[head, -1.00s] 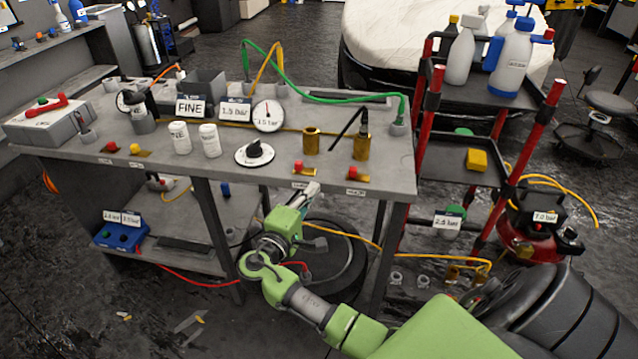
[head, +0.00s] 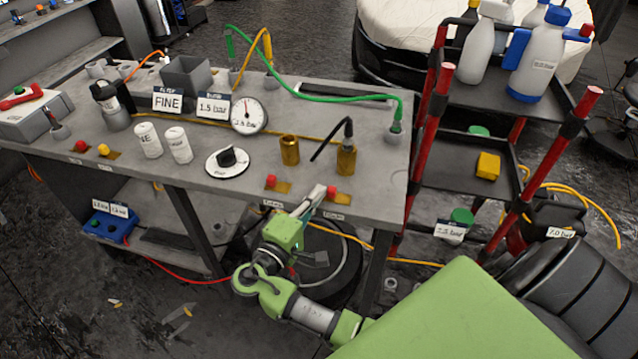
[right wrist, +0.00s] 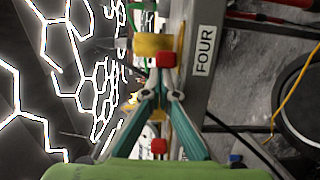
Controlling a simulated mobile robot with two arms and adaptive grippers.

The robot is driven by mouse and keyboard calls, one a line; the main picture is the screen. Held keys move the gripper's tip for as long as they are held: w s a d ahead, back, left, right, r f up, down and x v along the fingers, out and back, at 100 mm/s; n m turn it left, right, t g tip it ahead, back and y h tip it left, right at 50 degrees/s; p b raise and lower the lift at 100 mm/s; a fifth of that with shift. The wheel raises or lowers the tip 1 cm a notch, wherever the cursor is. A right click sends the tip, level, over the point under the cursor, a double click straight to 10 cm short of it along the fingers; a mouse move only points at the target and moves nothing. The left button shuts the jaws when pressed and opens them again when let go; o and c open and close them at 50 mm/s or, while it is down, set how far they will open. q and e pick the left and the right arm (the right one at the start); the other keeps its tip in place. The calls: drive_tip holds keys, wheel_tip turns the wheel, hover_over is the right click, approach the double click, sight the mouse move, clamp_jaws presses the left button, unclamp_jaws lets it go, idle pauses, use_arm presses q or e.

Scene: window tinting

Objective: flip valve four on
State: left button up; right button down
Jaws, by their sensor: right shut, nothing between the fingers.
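Valve four is a brass plate with a red handle (head: 331,191) at the front right edge of the workbench. In the right wrist view its red handle (right wrist: 166,58) is beside the "FOUR" label (right wrist: 204,50). My right gripper (head: 319,194) is shut and empty, with its tips just left of that handle in the head view. In the right wrist view the gripper's tips (right wrist: 161,84) are close to the handle; I cannot tell whether they touch. Another red handle (head: 271,181) is to the left on the same edge. My left gripper is not in view.
The grey workbench (head: 220,186) also holds a round dial (head: 227,161), a gauge (head: 249,115) and brass cylinders (head: 289,150). A red-posted cart (head: 432,135) stands close on the right. A green hose (head: 330,122) arches over the bench's rear.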

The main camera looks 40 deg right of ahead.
sight(334, 195)
drive_tip(key=shift+w+f, duration=0.1)
drive_tip(key=shift+a, duration=0.15)
drive_tip(key=shift+s+d+p, duration=0.7)
drive_tip(key=shift+s+d, duration=0.55)
drive_tip(key=shift+s, duration=0.2)
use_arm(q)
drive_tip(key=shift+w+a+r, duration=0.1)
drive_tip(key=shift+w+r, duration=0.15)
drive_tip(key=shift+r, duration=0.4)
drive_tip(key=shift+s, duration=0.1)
use_arm(e)
drive_tip(key=shift+a, duration=0.1)
drive_tip(key=shift+a, duration=0.1)
drive_tip(key=v, duration=1.2)
